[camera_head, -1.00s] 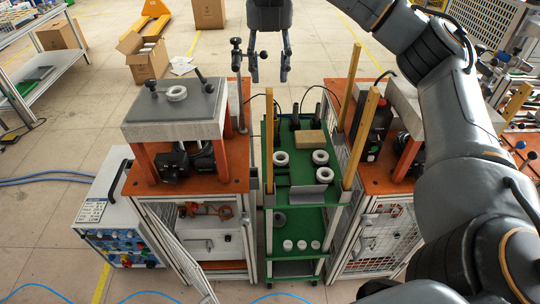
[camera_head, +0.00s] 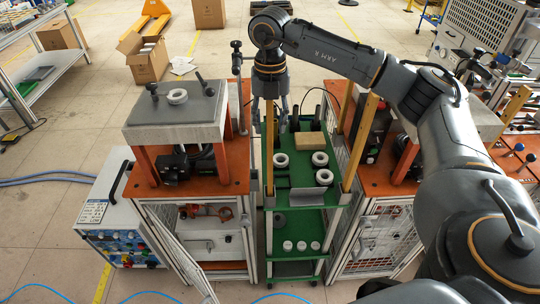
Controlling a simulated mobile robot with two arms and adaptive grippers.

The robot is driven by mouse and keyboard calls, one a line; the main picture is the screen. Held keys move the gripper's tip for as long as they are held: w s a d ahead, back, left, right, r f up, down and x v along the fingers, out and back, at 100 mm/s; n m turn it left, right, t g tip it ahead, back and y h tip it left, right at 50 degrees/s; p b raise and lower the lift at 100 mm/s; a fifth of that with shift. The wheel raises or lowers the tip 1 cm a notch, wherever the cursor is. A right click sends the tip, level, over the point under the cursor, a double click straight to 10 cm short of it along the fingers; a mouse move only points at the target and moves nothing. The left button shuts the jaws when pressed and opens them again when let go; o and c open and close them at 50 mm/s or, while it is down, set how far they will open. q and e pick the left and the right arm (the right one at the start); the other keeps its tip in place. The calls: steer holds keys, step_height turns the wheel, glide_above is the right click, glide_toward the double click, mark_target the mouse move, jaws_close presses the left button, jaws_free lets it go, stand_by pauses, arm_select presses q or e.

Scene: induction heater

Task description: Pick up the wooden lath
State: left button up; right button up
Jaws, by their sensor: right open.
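A wooden lath (camera_head: 269,155) stands upright at the left side of the green cart. Another wooden lath (camera_head: 361,140) stands at the cart's right side, and a third (camera_head: 345,107) stands behind it, its top covered by my right arm. My right gripper (camera_head: 270,112) points down over the top of the left lath. Its fingers are open, with the lath's top between them in the picture. I cannot tell whether they are truly around it or touch it. My left gripper is not in view.
The green cart (camera_head: 290,198) holds white rings, a cardboard-coloured block (camera_head: 309,143) and dark upright pieces. An orange-topped station with a grey plate (camera_head: 178,108) stands close on the left. Another orange-topped station (camera_head: 385,178) stands on the right. Open floor lies behind.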

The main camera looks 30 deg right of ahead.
jaws_close()
steer(key=shift+r, duration=0.1)
stand_by(0.3)
